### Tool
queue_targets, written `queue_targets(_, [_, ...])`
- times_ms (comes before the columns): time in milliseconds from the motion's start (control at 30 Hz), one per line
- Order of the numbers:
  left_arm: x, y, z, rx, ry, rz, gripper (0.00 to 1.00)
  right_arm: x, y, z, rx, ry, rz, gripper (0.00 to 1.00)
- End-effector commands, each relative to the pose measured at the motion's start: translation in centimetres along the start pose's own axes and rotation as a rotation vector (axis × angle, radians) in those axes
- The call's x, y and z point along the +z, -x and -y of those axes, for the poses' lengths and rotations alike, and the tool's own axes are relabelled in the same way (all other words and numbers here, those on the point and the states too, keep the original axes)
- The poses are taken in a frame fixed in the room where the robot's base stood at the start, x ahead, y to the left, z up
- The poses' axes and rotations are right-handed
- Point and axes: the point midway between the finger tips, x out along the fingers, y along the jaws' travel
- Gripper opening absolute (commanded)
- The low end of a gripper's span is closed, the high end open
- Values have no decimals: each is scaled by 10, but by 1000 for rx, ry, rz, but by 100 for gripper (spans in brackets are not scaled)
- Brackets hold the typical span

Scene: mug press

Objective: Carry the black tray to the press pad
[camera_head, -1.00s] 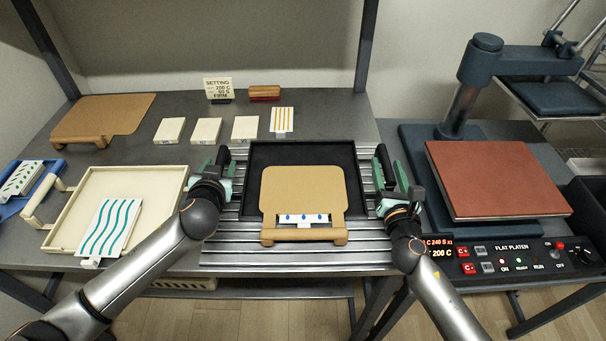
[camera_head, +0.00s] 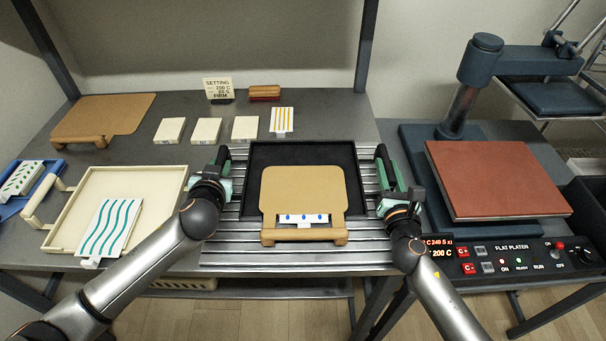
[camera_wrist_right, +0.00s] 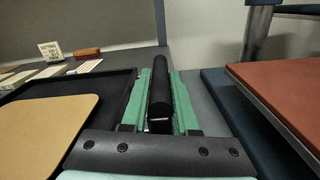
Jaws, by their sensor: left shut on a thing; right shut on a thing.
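The black tray (camera_head: 352,151) lies on the slatted metal rack in the middle of the table. A tan board with a wooden handle (camera_head: 303,188) lies on it, over a white piece with blue drops (camera_head: 302,218). My left gripper (camera_head: 221,165) is shut on the tray's left handle. My right gripper (camera_head: 386,166) is shut on the tray's right handle; in the right wrist view the black handle (camera_wrist_right: 160,95) lies between the green fingers. The press's red-brown pad (camera_head: 495,178) is at the right, apart from the tray.
A cream tray (camera_head: 170,178) with a wavy-patterned card stands left of the rack. White blocks (camera_head: 207,130) and a setting sign (camera_head: 218,89) are behind. The press column (camera_head: 463,100) rises behind the pad; a control panel (camera_head: 520,258) is in front.

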Motion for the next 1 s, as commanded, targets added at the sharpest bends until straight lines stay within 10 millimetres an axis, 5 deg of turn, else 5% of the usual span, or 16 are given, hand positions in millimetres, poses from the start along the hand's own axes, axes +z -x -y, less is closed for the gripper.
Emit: queue_targets(1000, [-12, 4, 3, -2, 0, -3, 0, 12, 0, -2, 1, 4, 2, 0])
